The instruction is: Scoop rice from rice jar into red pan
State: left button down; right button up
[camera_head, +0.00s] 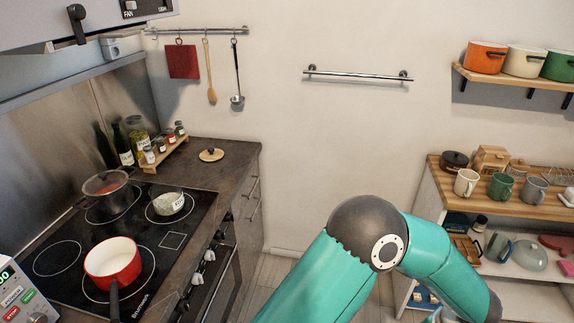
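The red pan (112,260), white inside with a dark handle pointing toward me, sits on a front burner of the black cooktop. A low glass jar (169,204) with a pale filling and a white label stands on the right burner; it looks like the rice jar, though the label is too small to read. A round lid with a dark knob (211,154) lies on the counter behind it. A ladle (237,88) hangs from the wall rail. Neither of my grippers shows; one teal arm of mine crosses the bottom, bent, its end low at the right.
A covered pan (105,186) stands on the back-left burner. Bottles (122,144) and a spice rack (163,149) stand along the back wall. A wooden spatula (209,80) and red cloth (183,62) hang beside the ladle. A shelf unit with mugs (466,183) is at the right.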

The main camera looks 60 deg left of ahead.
aim_at(171, 206)
jog(key=z, duration=0.15)
jog(key=i, duration=0.75)
jog(key=z, duration=1.45)
jog(key=i, duration=0.2)
jog(key=u, duration=4.6)
jog(key=i, duration=0.85)
jog(key=u, duration=0.05)
